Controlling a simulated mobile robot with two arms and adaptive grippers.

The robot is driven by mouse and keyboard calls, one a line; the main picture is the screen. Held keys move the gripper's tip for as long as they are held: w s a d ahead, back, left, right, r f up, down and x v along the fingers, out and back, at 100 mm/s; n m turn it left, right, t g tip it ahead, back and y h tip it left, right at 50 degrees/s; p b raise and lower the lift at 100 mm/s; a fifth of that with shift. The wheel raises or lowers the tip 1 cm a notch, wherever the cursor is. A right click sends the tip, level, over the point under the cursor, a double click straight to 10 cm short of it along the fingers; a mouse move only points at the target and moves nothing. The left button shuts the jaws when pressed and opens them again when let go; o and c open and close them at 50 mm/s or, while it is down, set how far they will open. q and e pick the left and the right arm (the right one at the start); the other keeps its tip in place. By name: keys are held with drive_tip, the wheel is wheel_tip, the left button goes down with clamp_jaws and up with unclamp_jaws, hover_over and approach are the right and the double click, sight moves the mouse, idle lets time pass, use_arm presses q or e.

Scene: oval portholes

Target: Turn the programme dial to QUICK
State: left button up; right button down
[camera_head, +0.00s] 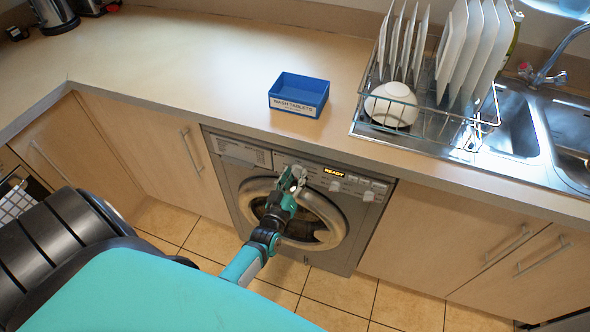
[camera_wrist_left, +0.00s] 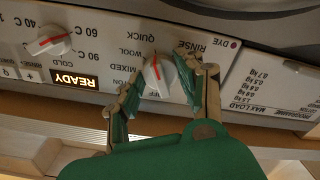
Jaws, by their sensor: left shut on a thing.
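The washing machine (camera_head: 232,170) stands under the counter. My left gripper (camera_head: 294,178) is at its control panel, covering the programme dial in the head view. In the left wrist view, which shows the panel upside down, the programme dial (camera_wrist_left: 157,75) is a white knob with a red pointer line. The fingers of my left gripper (camera_wrist_left: 160,90) are shut on it, one on each side. Labels around it include QUICK, WOOL, MIXED and RINSE. The red line runs nearly upright in the picture; I cannot tell which label it marks. My right gripper is not in view.
A temperature dial (camera_wrist_left: 50,40) and a lit READY display (camera_wrist_left: 75,80) sit beside the programme dial. A blue wash tablets box (camera_head: 299,95) stands on the counter above. A dish rack (camera_head: 430,120) and sink are at the right.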

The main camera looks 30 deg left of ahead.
use_arm(q)
drive_tip(key=shift+m, duration=0.4)
drive_tip(key=shift+f, duration=0.1)
drive_tip(key=o, duration=1.1)
drive_tip(key=shift+o, duration=0.2)
drive_tip(key=shift+s, duration=0.1)
drive_tip(key=v, duration=1.2)
drive_tip(key=shift+d, duration=0.1)
